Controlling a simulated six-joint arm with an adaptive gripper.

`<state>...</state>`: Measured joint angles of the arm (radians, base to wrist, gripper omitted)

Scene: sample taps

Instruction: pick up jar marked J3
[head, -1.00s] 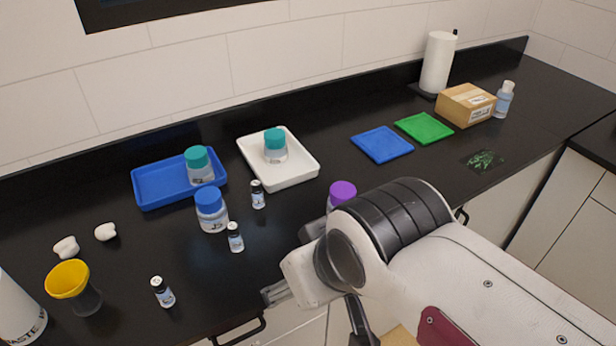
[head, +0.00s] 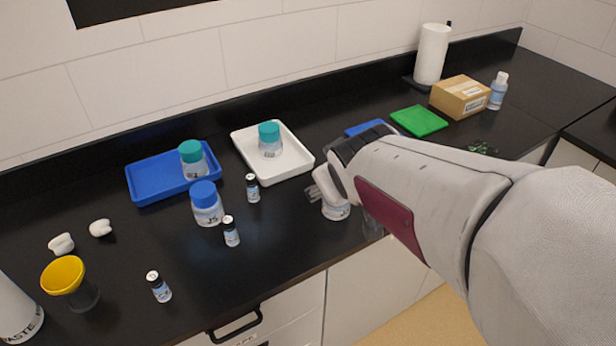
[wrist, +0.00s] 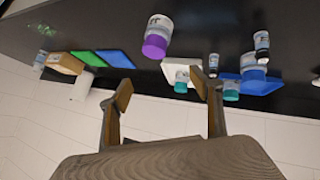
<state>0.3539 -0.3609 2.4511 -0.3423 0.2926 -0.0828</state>
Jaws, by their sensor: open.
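Several lidded jars stand on the black counter. A blue-lidded jar (head: 207,212) has a label that looks like J5 or J3; I cannot tell which. A teal-lidded jar (head: 194,165) is in the blue tray, another teal-lidded jar (head: 269,145) in the white tray; their labels are unreadable. A purple-lidded jar (wrist: 157,35) shows in the wrist view, its label unclear; in the head view its lower body (head: 336,212) shows below my gripper, its lid hidden. My gripper (wrist: 161,90) is open with nothing between its fingers, near the purple-lidded jar.
Small dark-capped vials (head: 231,231) stand near the blue-lidded jar. The blue tray (head: 150,190) and white tray (head: 293,172) lie behind. A yellow-topped cup (head: 64,277) is at left; a green mat (head: 418,121) and cardboard box (head: 460,97) are at right.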

